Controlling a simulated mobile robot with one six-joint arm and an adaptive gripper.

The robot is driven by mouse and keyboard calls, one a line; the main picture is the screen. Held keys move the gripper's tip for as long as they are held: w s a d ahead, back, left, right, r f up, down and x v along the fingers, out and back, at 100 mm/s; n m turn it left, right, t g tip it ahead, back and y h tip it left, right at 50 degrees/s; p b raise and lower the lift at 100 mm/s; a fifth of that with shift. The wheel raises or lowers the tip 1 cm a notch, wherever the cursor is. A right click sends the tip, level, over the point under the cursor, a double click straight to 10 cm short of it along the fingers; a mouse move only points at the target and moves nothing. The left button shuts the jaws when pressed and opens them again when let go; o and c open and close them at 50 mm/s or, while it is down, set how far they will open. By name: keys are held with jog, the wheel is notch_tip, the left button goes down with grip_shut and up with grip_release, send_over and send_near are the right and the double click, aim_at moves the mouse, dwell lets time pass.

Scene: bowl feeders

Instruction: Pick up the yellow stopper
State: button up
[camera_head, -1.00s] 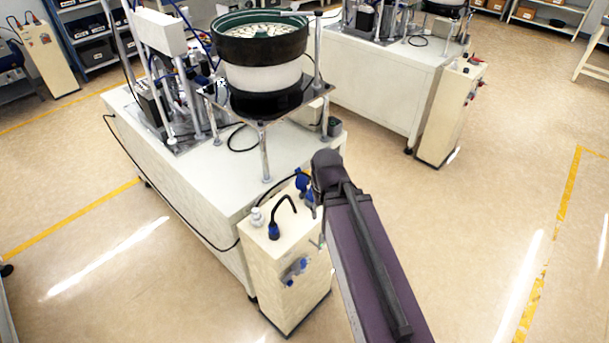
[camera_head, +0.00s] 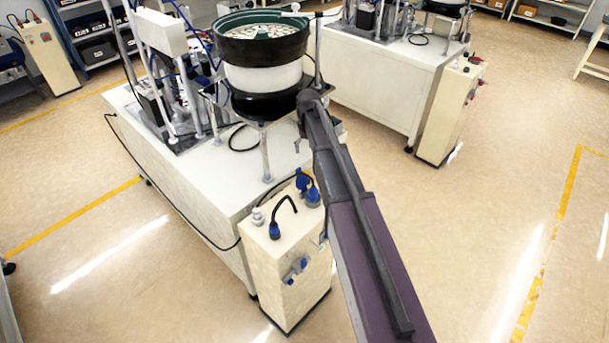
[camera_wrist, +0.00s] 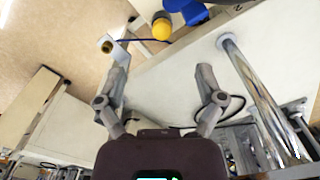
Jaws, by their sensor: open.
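A yellow rounded thing (camera_wrist: 162,27), which looks like the stopper, shows near the top of the wrist view, beside a blue part. I cannot make it out in the head view. My gripper (camera_wrist: 163,65) is open, its two fingers spread apart over the white machine table (camera_wrist: 170,75) with nothing between them. The yellow thing appears beyond the fingertips, and I see no contact. In the head view, my arm hides most of my gripper, which is near the table's front corner under the bowl feeder.
The bowl feeder (camera_head: 262,45) stands on metal legs (camera_head: 266,160) on the table. A cream control box (camera_head: 285,262) with blue connectors (camera_head: 310,188) and a black cable stands at the table's front. A metal post (camera_wrist: 262,100) rises close to the right finger. Floor is clear to the right.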

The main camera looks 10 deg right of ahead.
jog(key=shift+w+r, duration=0.1)
jog(key=shift+w, duration=1.1)
jog(key=shift+f, duration=0.2)
jog(key=b, duration=0.9)
send_over(306, 172)
notch_tip(306, 172, down, 8)
jog(key=shift+w+d+f, duration=0.1)
jog(key=shift+f, duration=0.05)
jog(key=shift+f+b, duration=2.4)
jog(key=shift+f, duration=0.2)
jog(key=c, duration=1)
